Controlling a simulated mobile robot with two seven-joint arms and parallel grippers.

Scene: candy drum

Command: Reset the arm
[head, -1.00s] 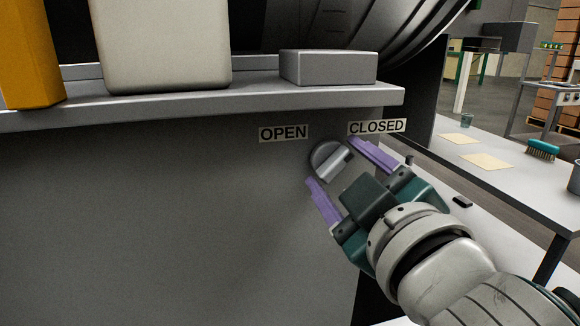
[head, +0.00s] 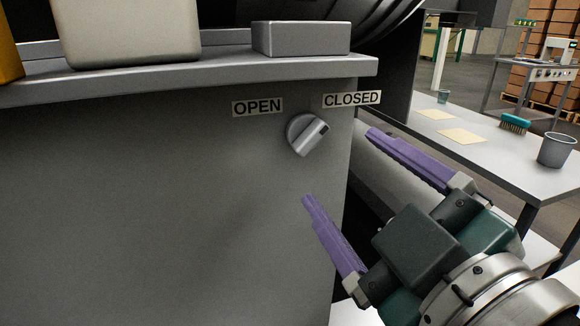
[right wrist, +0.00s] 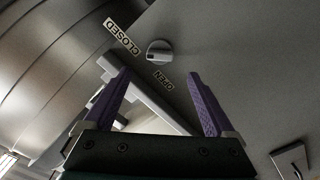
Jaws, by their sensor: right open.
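My right gripper (head: 340,166) has purple fingers and is open and empty. It is back from the grey panel, below and right of the round knob (head: 306,134), and does not touch it. The knob sits between the OPEN label (head: 257,107) and the CLOSED label (head: 352,99), a little below them. Its raised grip tilts toward the upper right, on the CLOSED side. In the right wrist view the knob (right wrist: 159,52) lies beyond the open fingers (right wrist: 158,102), with both labels beside it. My left gripper is not in view.
A grey ledge (head: 200,78) juts out above the knob, carrying a grey block (head: 301,38) and a pale box (head: 134,30). At right, a table (head: 480,165) holds a teal brush (head: 514,123), a grey bucket (head: 556,150) and paper sheets.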

